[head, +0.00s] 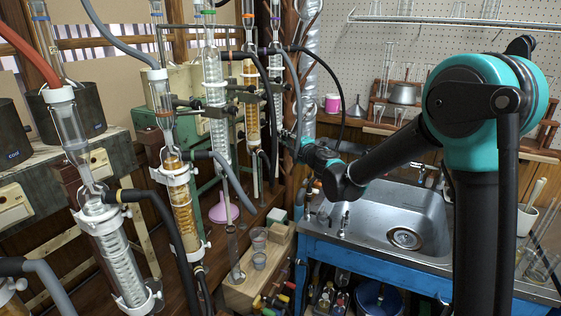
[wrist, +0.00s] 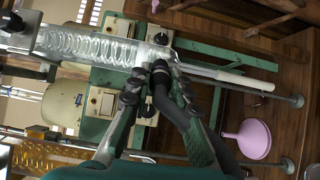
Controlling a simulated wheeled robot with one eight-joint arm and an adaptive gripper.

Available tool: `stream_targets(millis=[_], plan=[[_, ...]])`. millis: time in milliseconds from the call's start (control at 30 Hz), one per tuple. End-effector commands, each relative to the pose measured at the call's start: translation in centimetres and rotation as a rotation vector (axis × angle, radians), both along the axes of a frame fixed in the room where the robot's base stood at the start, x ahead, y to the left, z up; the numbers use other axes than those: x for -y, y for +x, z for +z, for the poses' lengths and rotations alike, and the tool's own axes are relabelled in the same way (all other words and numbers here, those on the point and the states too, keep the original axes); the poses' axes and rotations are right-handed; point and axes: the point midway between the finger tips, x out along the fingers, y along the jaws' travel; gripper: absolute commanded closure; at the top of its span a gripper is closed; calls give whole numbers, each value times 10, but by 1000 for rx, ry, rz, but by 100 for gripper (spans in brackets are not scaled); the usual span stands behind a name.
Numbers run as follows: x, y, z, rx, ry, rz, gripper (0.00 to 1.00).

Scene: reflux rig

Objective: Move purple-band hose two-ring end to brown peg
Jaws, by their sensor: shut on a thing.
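My gripper (wrist: 158,82) is shut on the end of a black hose (wrist: 161,98) in the wrist view. The hose end is beside the lower end of a clear coil condenser (wrist: 95,46); whether it touches a nozzle there I cannot tell. No purple band or rings show clearly on the held hose, as the fingers cover part of it. In the head view my wrist (head: 322,158) reaches in behind the glassware, and the fingertips are not clear. A black hose (head: 338,92) arches above my wrist. I cannot make out the brown peg in either view.
Several glass columns with hoses, such as a coil condenser (head: 213,80), crowd the left and middle. A steel sink (head: 395,215) lies right. Beakers (head: 259,240) stand on a wooden block (head: 260,285).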

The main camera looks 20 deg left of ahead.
Motion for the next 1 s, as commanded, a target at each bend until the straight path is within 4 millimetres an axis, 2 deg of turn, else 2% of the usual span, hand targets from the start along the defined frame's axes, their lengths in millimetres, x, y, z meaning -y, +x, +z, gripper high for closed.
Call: stream_targets(millis=[367, 1000], plan=[[1, -1, 0, 0, 0, 0, 100], [18, -15, 0, 0, 0, 0, 100]])
